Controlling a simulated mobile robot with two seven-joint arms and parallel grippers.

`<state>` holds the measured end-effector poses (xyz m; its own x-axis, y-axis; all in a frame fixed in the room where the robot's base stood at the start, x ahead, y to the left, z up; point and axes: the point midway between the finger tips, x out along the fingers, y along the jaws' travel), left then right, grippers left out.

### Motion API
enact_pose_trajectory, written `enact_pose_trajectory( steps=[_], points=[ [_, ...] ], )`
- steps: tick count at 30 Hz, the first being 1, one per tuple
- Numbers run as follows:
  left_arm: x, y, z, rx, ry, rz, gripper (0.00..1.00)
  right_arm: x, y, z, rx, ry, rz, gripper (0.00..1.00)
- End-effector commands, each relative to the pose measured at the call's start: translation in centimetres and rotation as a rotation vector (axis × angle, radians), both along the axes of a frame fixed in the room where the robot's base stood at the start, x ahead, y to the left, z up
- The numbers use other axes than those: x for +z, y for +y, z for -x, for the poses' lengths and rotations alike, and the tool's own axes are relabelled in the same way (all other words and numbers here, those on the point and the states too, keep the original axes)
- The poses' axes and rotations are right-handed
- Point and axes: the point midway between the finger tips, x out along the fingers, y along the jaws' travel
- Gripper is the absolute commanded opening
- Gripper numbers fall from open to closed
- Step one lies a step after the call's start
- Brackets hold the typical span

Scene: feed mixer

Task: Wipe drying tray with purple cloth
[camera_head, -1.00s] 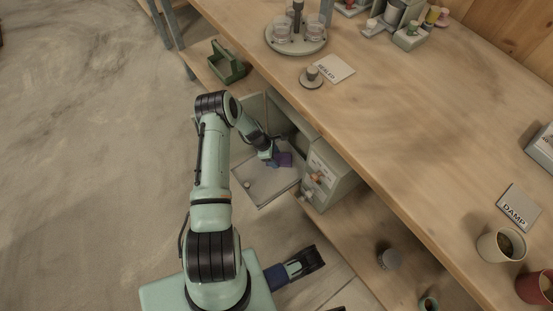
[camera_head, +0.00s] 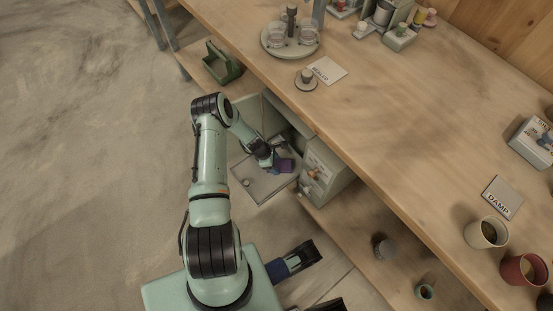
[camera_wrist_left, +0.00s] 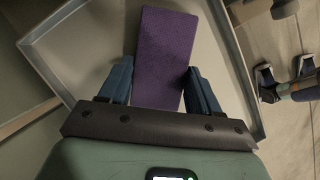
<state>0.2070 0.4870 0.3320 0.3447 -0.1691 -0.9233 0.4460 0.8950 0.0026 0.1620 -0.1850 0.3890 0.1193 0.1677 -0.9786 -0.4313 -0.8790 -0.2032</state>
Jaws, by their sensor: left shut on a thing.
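The purple cloth (camera_head: 287,166) lies at the right side of the drying tray (camera_head: 258,188), a shallow grey tray below the bench top. My left gripper (camera_head: 272,163) is low over the tray, shut on the cloth. In the left wrist view, the cloth (camera_wrist_left: 165,45) reaches out as a folded rectangle from between the two blue fingers (camera_wrist_left: 158,82), over the pale floor of the tray (camera_wrist_left: 90,50) and inside its raised rim. Whether the cloth's underside touches the tray is hidden. A dark and blue part (camera_head: 294,260) low in the head view may be my right gripper; its jaw state is unclear.
A beige drawer box (camera_head: 323,171) stands close on the tray's right. The bench edge runs above it. A green carrier (camera_head: 222,66) sits on the lower shelf behind. A dark jar (camera_head: 384,248) stands on the shelf to the right. The floor at left is clear.

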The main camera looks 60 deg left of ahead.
Motion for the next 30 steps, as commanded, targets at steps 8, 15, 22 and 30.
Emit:
enact_pose_trajectory(
  steps=[8,15,22,30],
  points=[
    [-0.3,1.7,0.8,0.002,0.006,-0.004,0.39,-0.9,0.0,0.0,0.000,0.003,-0.001,0.52],
    [-0.2,3.6,1.2,0.001,0.006,-0.004,0.39,-1.8,0.0,0.0,0.000,0.006,0.000,0.52],
    [0.3,3.8,1.2,0.002,0.004,-0.001,0.39,-1.4,0.0,0.0,0.000,0.005,0.000,0.52],
    [0.4,1.9,0.8,0.000,0.002,0.002,0.39,-0.2,0.0,0.0,0.000,0.001,0.000,0.52]
  ],
)
